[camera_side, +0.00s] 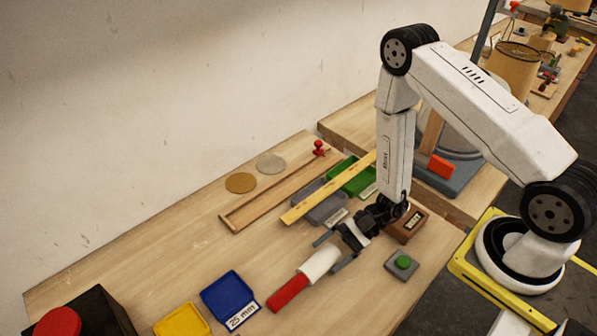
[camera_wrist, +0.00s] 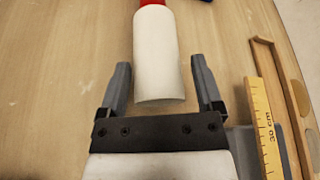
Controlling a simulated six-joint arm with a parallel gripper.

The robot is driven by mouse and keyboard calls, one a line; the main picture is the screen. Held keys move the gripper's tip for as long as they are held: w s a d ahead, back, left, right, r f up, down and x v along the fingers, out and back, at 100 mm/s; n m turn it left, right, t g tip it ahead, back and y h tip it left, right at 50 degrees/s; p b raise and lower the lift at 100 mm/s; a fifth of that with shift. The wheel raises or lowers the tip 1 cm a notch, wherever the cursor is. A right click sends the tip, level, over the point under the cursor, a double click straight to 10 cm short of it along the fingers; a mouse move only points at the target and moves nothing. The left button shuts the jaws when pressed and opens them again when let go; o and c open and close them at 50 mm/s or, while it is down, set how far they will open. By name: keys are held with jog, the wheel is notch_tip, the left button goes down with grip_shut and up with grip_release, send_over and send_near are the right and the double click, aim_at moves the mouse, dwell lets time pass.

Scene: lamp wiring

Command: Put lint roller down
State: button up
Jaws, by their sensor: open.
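The lint roller, with a white roll (camera_side: 320,263) and a red handle (camera_side: 287,293), lies on the wooden table in the side view. In the wrist view its white roll (camera_wrist: 156,55) points toward my gripper, with a bit of red handle at the top edge. My gripper (camera_side: 338,250) is low at the white end of the roller. In the wrist view my gripper (camera_wrist: 160,85) is open, one finger on each side of the white roll's near end, with visible gaps on both sides.
A blue tray (camera_side: 228,297) labelled 25 mm and a yellow tray (camera_side: 182,322) stand near the red handle. A green button box (camera_side: 402,264) is right of my gripper. A yellow ruler (camera_side: 330,189) lies across a grey bin (camera_side: 322,208) behind.

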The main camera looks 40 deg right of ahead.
jog(key=shift+v, duration=2.8)
jog(key=shift+s+a+r+n+g, duration=0.15)
jog(key=shift+s+r+n+g, duration=0.2)
jog(key=shift+r+n+g, duration=0.4)
jog(key=d+r+n+h, duration=0.3)
jog(key=r+n+h, duration=0.3)
jog(key=r+h, duration=0.1)
jog(key=w+d+r+n+t+h, duration=0.1)
jog(key=d+r+n+h, duration=0.3)
jog(key=r+n+h, duration=0.2)
notch_tip(320, 180, up, 3)
jog(key=shift+w+f+n+h, duration=0.1)
jog(key=shift+w+n+h, duration=0.2)
jog(key=shift+n+h, duration=0.15)
